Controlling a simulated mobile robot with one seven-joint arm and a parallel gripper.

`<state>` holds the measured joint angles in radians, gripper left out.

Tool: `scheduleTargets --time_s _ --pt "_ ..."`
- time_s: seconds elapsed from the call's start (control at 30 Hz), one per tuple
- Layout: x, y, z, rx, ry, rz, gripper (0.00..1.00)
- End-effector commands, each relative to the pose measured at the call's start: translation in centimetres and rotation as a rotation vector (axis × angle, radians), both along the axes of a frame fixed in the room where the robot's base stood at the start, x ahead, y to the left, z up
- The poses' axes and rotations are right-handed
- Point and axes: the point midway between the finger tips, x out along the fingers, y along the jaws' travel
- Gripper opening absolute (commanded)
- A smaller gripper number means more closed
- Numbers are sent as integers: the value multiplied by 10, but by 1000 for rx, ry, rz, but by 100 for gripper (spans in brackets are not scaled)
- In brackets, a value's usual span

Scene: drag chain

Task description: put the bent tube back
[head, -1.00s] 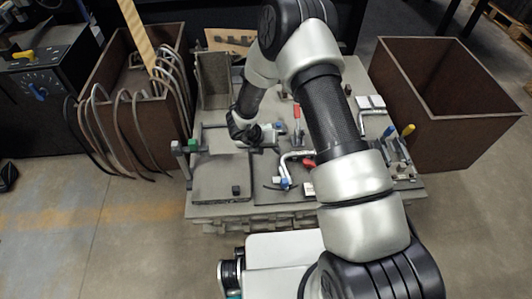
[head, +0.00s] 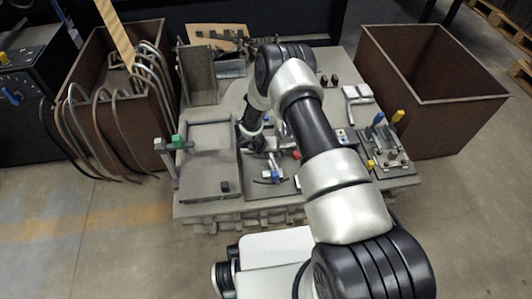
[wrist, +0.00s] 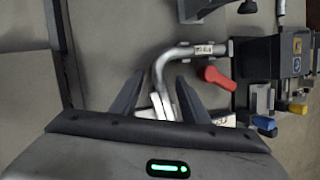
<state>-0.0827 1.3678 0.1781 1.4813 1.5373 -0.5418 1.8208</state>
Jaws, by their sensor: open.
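The bent tube (wrist: 160,68) is a silver pipe with a small printed label. In the wrist view its upper leg runs right to a dark block (wrist: 262,57), and its other leg comes down between my fingers. My gripper (wrist: 160,98) is open, one finger on each side of that leg. I cannot tell whether a finger touches it. A red lever (wrist: 215,77) lies just right of the tube. In the head view my gripper (head: 262,150) is low over the bench, and my arm hides most of the tube.
The bench (head: 208,178) has a raised frame with a green block (head: 178,141) at left. A fixture plate with yellow and blue handles (head: 385,150) is at right. Brown bins stand left (head: 150,90) and right (head: 435,95), the left one with several hoses.

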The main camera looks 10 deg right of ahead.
Motion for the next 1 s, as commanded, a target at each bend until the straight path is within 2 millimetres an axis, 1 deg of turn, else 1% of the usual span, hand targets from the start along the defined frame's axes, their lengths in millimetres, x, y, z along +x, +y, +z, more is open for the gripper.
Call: scheduleTargets --time_s 0.03,0.13,0.43,0.47,0.5,0.7,1.0 --pt "1 -2 -6 0 0 0 41" --pt "3 -4 -10 0 0 1 41" --pt "4 -4 -11 0 0 0 41" --pt "4 -4 -11 0 0 0 40" --pt "4 -4 -11 0 0 0 33" --pt "4 -4 -11 1 0 0 0" --pt "4 -4 -6 1 0 -1 0"
